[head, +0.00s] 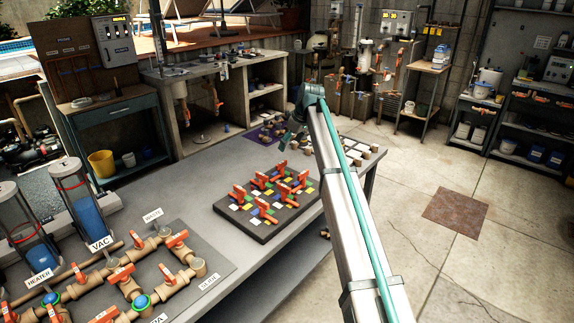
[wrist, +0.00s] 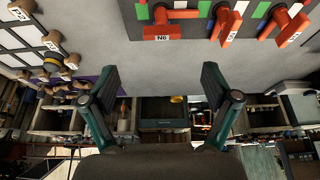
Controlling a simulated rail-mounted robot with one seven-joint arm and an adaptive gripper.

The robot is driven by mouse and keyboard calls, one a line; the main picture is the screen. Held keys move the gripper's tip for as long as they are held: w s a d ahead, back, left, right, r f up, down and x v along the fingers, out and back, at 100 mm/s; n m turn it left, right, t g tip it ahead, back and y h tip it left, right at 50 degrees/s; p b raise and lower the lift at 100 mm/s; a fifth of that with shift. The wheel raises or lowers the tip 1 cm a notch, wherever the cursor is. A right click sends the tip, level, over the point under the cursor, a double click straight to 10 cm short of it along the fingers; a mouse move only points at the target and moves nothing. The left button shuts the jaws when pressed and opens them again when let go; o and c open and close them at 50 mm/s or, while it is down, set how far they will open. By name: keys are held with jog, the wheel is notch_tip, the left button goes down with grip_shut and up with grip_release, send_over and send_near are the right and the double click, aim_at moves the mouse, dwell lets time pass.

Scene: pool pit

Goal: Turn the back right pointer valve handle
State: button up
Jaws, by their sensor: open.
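A dark board (head: 257,229) with several orange-red pointer valve handles and coloured square tiles lies on the grey bench. One handle stands at its back corner (head: 281,166) and another nearer its right corner (head: 303,178); I cannot tell which the task means. My gripper (head: 291,137) is behind the board, apart from it, partly hidden by my arm. In the wrist view my gripper (wrist: 159,74) has its fingers spread wide with nothing between them. Above them, at the top edge, are orange handles, one labelled N6 (wrist: 162,31); their upper parts are cut off.
A white-squared board with knobs (head: 365,158) lies at the bench's back end; it also shows in the wrist view (wrist: 22,40). Pipes with orange valves (head: 120,275) and clear cylinders (head: 85,205) fill the front left. Bare bench lies around the handle board.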

aim_at(282, 162)
jog(key=p+x, duration=0.2)
jog(key=x, duration=0.8)
jog(key=shift+s+a, duration=0.1)
jog(key=shift+f, duration=0.1)
jog(key=c, duration=1.2)
jog(key=shift+o, duration=0.3)
